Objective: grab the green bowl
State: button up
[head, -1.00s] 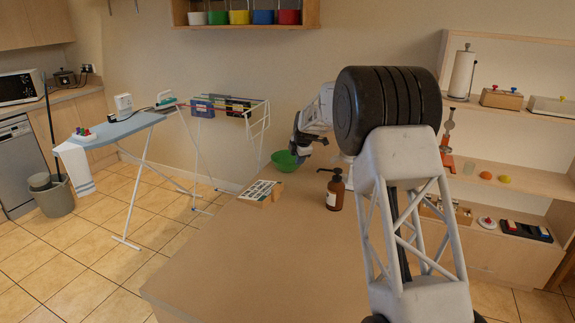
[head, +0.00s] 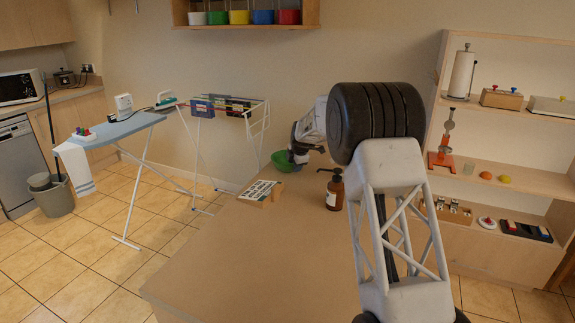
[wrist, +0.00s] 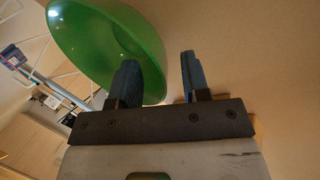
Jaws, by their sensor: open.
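The green bowl (head: 286,161) sits on the far end of the wooden table, seen small in the head view. In the wrist view the green bowl (wrist: 95,35) fills the upper left, tilted in the picture. My gripper (wrist: 157,78) is open there, with two dark fingers. The left finger overlaps the bowl's rim and the right finger is outside the bowl, over bare table. I cannot tell whether a finger touches the rim. In the head view my gripper (head: 297,158) is at the bowl's right side, and its fingers are too small to make out.
A brown pump bottle (head: 335,190) and a small board with pictures (head: 261,193) stand on the table (head: 235,255) near the bowl. A drying rack (head: 232,108) is behind to the left. The table's front is clear.

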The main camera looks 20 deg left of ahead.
jog(key=shift+f, duration=0.2)
dwell(0.5)
grip_shut()
